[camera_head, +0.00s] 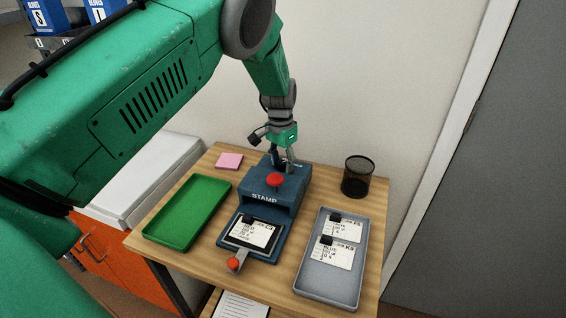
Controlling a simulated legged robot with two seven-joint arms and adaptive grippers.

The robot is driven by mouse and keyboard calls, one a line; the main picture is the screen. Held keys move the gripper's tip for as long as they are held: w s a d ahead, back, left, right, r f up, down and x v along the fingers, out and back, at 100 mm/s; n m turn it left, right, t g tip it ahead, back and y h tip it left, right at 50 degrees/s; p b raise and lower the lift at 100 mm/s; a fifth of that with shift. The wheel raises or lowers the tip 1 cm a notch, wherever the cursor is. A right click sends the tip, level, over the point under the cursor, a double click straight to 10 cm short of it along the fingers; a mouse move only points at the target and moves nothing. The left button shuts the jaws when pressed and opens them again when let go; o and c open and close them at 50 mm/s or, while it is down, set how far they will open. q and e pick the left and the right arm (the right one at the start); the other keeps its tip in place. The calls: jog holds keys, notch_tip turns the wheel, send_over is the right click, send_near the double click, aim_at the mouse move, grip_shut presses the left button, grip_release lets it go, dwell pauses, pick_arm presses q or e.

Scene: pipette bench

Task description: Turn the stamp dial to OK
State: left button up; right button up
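The blue stamp machine (262,196) stands in the middle of the wooden table, with the word STAMP on its front and a red knob (275,180) on top. A card (250,233) lies on its front plate, and a lever with an orange-red ball (233,264) sticks out at the front. My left gripper (284,163) points down at the back top of the stamp, behind the red knob. Its fingers hide that area, so I cannot make out the dial or its setting, or whether the fingers touch it. My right gripper is out of view.
A green tray (163,239) lies empty at the left. A grey tray (315,287) with two cards lies at the right. A black mesh cup (357,178) stands at the back right, and pink notes (229,160) lie at the back left. A wall is close behind.

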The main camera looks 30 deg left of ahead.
pick_arm(q)
jog(key=shift+a, duration=0.2)
grip_shut()
jog(key=shift+d+n, duration=0.1)
jog(key=shift+n, duration=0.2)
jog(key=shift+n+p, duration=0.55)
jog(key=shift+n, duration=0.35)
jog(key=n+p, duration=0.1)
jog(key=n, duration=0.3)
jog(key=n+p, duration=0.1)
jog(key=n, duration=0.4)
jog(key=shift+n+p, duration=0.3)
jog(key=shift+n, duration=1.9)
